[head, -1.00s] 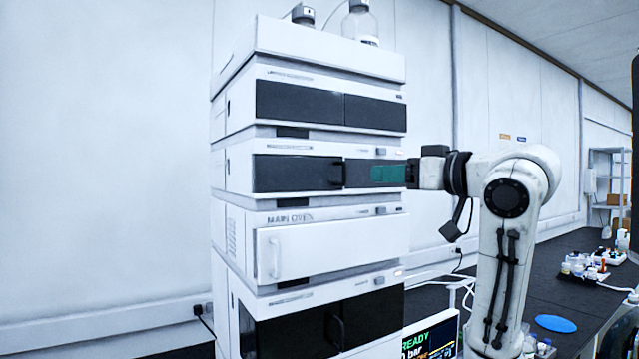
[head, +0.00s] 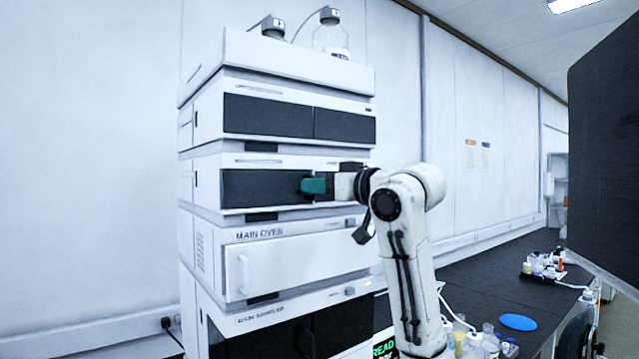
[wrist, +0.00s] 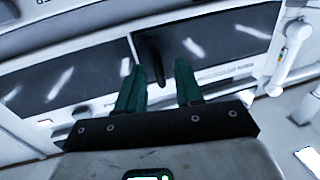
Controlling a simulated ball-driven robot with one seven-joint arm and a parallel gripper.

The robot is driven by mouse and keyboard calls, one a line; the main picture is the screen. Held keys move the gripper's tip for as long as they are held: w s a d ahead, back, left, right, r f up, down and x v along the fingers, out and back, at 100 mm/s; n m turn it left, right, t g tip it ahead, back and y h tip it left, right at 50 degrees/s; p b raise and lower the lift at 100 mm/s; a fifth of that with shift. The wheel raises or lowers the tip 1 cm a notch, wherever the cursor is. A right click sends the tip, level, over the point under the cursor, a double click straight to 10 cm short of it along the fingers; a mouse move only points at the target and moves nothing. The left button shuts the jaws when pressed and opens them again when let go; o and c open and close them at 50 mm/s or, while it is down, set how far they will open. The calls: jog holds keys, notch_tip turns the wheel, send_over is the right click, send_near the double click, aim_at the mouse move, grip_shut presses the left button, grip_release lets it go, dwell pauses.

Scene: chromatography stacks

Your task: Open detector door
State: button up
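A white module with a dark glossy front panel (head: 255,188), second from the top of the stack, is in front of me; its label is too small to read. Its dark upright handle (wrist: 152,58) shows in the wrist view, near the middle of the dark front. My gripper (wrist: 157,70) is open, with its teal fingertips on either side of the handle. I cannot tell whether they touch it. In the head view my gripper (head: 312,186) hides the handle. The dark front looks closed.
The main oven (head: 290,258) with a pale handle sits just below, and another dark-fronted module (head: 340,325) below that. Bottles (head: 331,40) stand on top of the stack. A black bench (head: 490,285) at right holds vials. A large dark panel (head: 610,150) fills the right edge.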

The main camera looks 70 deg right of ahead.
grip_shut()
dwell(0.3)
dwell(1.2)
